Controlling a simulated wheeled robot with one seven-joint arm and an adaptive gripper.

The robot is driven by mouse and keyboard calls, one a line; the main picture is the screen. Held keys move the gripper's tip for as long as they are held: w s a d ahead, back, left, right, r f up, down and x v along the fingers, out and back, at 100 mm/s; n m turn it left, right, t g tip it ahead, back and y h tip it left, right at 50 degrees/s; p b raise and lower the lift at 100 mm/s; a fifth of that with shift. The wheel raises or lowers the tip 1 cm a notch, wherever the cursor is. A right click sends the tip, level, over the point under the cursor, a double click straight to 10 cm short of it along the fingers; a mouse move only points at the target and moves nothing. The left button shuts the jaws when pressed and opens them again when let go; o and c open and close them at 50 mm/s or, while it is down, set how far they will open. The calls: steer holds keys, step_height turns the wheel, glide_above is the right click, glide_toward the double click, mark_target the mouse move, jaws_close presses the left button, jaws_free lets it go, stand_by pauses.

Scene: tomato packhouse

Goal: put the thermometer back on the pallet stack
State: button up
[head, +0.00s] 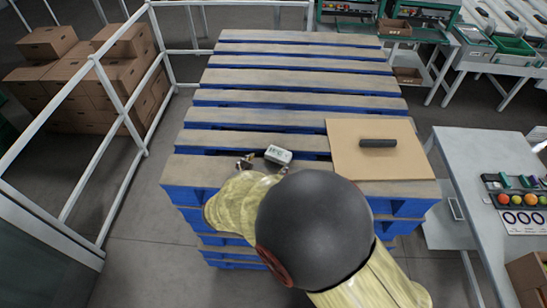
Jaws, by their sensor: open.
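A small white device with a greenish display, which looks like the thermometer (278,154), is at the near edge of the pallet stack (290,78). It appears to rest on the near top board, though its lower side is partly hidden. My gripper (264,165) is open at that edge, its fingertips close beside the device. My arm covers most of the gripper, so I cannot tell whether they touch. The stack has blue sides and worn grey-brown top boards with gaps between them.
A cardboard sheet (350,165) with a black bar (378,143) lies on the stack's near right corner. A white railing (118,95) and cardboard boxes (100,85) are at left. A grey table (475,165) with coloured balls stands at right. The far boards are clear.

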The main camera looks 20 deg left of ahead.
steer(key=shift+v, duration=1.55)
steer(key=s+d+r+m+g+h, duration=0.15)
steer(key=d+r+m, duration=0.35)
steer(key=d, duration=0.5)
steer(key=d+r+m+g+h, duration=0.1)
steer(key=d+r+m+g, duration=0.2)
steer(key=d+m, duration=0.5)
steer(key=s+d+r+m+g+h, duration=0.1)
steer(key=d+r+m+g, duration=0.25)
steer(key=d, duration=0.95)
steer(key=s+d+r+m+y, duration=0.2)
steer(key=s+d+r+m, duration=0.1)
steer(key=s+m, duration=0.5)
steer(key=s+d+r+m+y, duration=0.3)
steer(key=s+d+r+m, duration=0.1)
steer(key=s+m, duration=0.4)
steer(key=shift+s+d+m+y, duration=0.3)
steer(key=shift+s+m+y, duration=0.1)
steer(key=shift+m, duration=0.45)
